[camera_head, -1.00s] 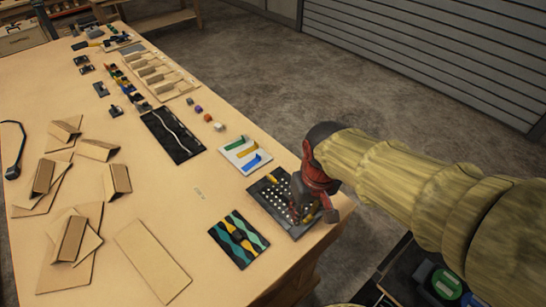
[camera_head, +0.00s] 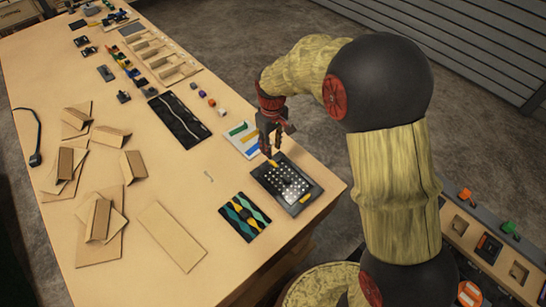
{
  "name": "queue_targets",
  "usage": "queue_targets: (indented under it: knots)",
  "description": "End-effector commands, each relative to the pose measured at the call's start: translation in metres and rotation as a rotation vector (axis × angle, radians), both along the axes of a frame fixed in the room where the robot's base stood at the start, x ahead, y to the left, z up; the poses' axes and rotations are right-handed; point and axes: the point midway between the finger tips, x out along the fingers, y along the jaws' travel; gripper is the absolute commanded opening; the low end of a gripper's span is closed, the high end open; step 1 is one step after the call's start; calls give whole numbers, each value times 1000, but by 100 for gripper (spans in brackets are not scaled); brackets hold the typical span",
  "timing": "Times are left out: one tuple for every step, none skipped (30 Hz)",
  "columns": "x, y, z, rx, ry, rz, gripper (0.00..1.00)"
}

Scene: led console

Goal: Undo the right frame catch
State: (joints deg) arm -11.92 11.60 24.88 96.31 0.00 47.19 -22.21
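The dark LED console panel (camera_head: 266,184) with a grid of white dots lies near the table's right edge. One yellow catch (camera_head: 305,198) sits at its right, lower edge in the picture. Another yellow catch (camera_head: 273,163) is at its upper left edge. My gripper (camera_head: 274,147), red and dark, hangs above the panel's upper left end, close over that catch in the picture and apart from the right catch. Nothing shows in its fingers. Their spread is too small to judge. Whether either catch is latched is too small to tell.
A white board with coloured strips (camera_head: 237,130) lies just behind the console. A teal and black patterned mat (camera_head: 233,228) lies to its left. Cardboard pieces (camera_head: 170,236) cover the left of the table (camera_head: 165,180). My arm passes over the right edge.

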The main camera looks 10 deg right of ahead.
Motion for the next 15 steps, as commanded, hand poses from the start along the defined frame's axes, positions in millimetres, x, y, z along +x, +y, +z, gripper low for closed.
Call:
queue_targets:
  knots:
    - [-1, 0, -8, -1, 3, 0, 28]
    - [-1, 0, -12, -1, 3, -1, 28]
    - [-1, 0, -18, -1, 4, -1, 28]
    - [-1, 0, -23, -1, 4, -1, 28]
    - [-1, 0, -28, -1, 3, -2, 28]
    - [-1, 0, -34, -1, 3, -2, 28]
    - [-1, 0, -38, -1, 3, -2, 28]
    - [-1, 0, -43, -1, 3, -2, 28]
    - [-1, 0, -49, -1, 3, -2, 28]
    - [-1, -1, -53, -1, 4, -2, 28]
    - [-1, 0, -56, -1, 3, -2, 28]
    - [-1, 0, -60, 0, 2, -3, 28]
    - [-1, 0, -62, -1, 1, -3, 28]
    - [-1, 0, -65, -1, 1, -3, 28]
    - [-1, 0, -67, -1, 1, -3, 28]
